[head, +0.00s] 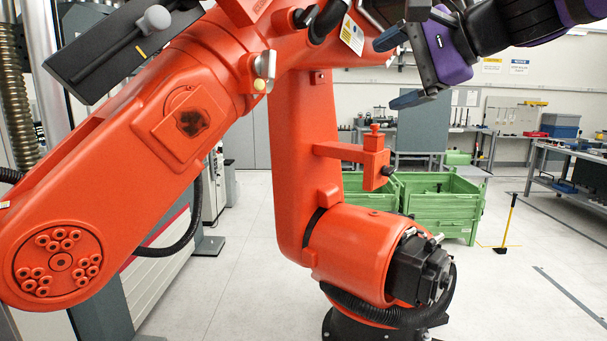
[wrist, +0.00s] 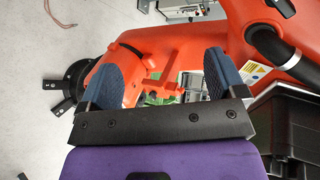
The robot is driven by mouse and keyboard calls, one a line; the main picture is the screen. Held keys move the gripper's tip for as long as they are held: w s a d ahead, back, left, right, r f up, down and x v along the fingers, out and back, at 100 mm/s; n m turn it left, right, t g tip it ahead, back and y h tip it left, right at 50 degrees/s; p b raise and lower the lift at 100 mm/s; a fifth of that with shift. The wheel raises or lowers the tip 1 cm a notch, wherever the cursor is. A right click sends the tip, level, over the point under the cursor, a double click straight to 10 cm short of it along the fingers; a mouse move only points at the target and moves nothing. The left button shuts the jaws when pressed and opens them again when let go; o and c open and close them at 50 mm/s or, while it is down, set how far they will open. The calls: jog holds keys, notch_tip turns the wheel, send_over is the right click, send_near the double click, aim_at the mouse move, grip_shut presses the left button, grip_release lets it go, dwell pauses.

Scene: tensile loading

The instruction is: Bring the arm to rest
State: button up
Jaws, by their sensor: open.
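My gripper (head: 398,68), purple with a dark plate and two blue-grey fingers, is at the upper right of the head view. Its fingers point left, toward the large orange robot arm (head: 300,170) that fills the middle and left of that view. In the wrist view my gripper (wrist: 158,75) has its fingers wide apart with nothing between them. The orange arm (wrist: 150,45) shows behind and between the fingers. I cannot tell the exact gap between my gripper and the orange arm.
Green crates (head: 440,205) stand on the floor behind the orange arm. A yellow-handled tool (head: 508,222) stands to their right. A workbench (head: 570,165) is at the far right. A grey machine column (head: 45,70) is at the left.

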jog(key=s+d+f+n+g+h, duration=0.2)
jog(key=s+d+f+n+h, duration=0.3)
jog(key=s+d+f, duration=0.3)
jog(key=s+d+f+n+g+h, duration=0.2)
jog(key=s+d+f+n+h, duration=0.2)
jog(key=s+d+f, duration=0.4)
notch_tip(320, 180, down, 6)
jog(key=s, duration=0.2)
jog(key=shift+s+d+r+n+h, duration=0.25)
jog(key=shift+s+n+h, duration=0.15)
jog(key=shift+c, duration=0.2)
dwell(1.1)
